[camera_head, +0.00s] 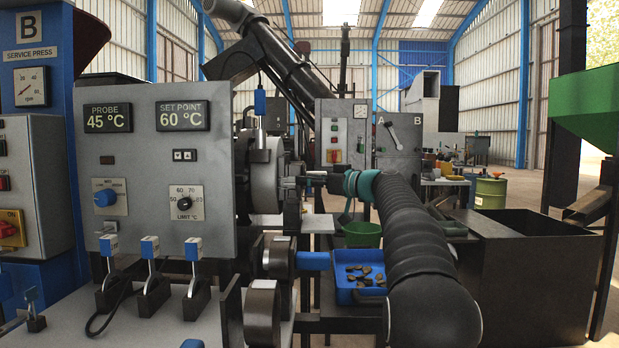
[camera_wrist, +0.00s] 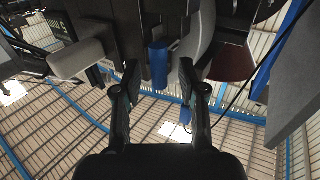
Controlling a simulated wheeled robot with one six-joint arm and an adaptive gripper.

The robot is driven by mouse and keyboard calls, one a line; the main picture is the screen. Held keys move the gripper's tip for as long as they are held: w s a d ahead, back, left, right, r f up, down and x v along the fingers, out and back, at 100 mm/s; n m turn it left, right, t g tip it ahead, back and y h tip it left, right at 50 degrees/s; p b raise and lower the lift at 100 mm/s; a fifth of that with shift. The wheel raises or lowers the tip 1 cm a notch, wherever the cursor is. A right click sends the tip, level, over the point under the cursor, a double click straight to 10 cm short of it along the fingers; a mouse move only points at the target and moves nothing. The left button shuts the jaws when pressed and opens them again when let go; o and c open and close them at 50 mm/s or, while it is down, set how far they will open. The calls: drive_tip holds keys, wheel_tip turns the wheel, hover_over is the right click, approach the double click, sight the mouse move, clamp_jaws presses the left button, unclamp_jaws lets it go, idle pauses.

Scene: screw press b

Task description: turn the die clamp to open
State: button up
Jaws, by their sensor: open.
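The press's grey round die head (camera_head: 265,182) stands left of centre in the head view. One blue handle (camera_head: 260,102) stands upright above it, and another blue handle (camera_head: 312,261) sticks out to the right below it. No label shows which is the die clamp. My gripper (camera_head: 292,183) reaches in from the right beside the die head, partly hidden by dark parts. In the wrist view my gripper (camera_wrist: 158,72) is open, with a blue handle (camera_wrist: 157,65) seen between its fingertips. I cannot tell whether it touches either finger. A smaller blue piece (camera_wrist: 186,115) shows behind the right finger.
A control panel (camera_head: 160,222) with readouts stands left of the die head. Blue-tipped levers (camera_head: 150,247) stand on the bench before it. A dark bin (camera_head: 535,230) is at right.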

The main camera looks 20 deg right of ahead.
drive_tip(key=shift+w+a, duration=0.15)
drive_tip(key=shift+w, duration=0.1)
clamp_jaws()
